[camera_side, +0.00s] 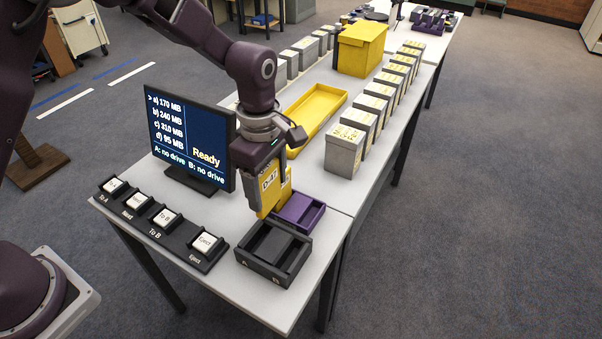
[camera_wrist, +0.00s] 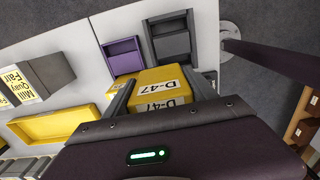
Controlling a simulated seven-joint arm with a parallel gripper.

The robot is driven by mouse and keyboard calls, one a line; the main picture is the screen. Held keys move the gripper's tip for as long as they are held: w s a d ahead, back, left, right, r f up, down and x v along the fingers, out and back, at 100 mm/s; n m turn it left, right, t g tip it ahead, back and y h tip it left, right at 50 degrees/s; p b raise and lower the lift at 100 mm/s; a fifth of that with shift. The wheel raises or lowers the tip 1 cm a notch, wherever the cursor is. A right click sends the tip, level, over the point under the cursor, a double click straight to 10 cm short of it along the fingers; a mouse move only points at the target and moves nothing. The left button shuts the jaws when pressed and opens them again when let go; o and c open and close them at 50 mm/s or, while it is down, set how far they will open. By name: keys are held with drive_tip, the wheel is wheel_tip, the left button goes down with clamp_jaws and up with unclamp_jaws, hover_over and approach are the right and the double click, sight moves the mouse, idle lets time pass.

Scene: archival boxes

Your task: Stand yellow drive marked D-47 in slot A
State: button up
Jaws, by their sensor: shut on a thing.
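The yellow drive (camera_side: 268,192) carries a white label that reads D-47. My gripper (camera_side: 273,182) is shut on it and holds it upright. The drive and its label also show in the wrist view (camera_wrist: 161,81), between my two fingers (camera_wrist: 162,100). The dark dock (camera_side: 274,250) has two slots, with A marked at its left front and B at its right front. Slot A (camera_side: 262,240) looks empty. The held drive is just behind the dock in the side view; I cannot tell its exact height. The dock also shows in the wrist view (camera_wrist: 172,45).
A purple tray (camera_side: 302,211) stands close behind the dock. The monitor (camera_side: 190,137) reads Ready, no drive in A or B. A button panel (camera_side: 162,222) lies at the left. A yellow tray (camera_side: 312,108), yellow box (camera_side: 361,48) and row of grey boxes (camera_side: 345,149) stand further back.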

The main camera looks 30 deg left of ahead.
sight(257, 228)
drive_tip(key=shift+s+a+f, duration=0.2)
drive_tip(key=shift+s+f, duration=0.35)
drive_tip(key=shift+f, duration=1.2)
drive_tip(key=shift+s+a+f, duration=0.25)
drive_tip(key=shift+s+f, duration=0.35)
drive_tip(key=shift+f, duration=1.1)
drive_tip(key=shift+s+a+f, duration=0.2)
drive_tip(key=shift+s+f, duration=0.35)
drive_tip(key=shift+f, duration=1.2)
drive_tip(key=shift+f, duration=0.25)
drive_tip(key=o, duration=1.6)
drive_tip(key=shift+o, duration=0.2)
wheel_tip(257, 228, up, 7)
drive_tip(key=shift+r, duration=0.15)
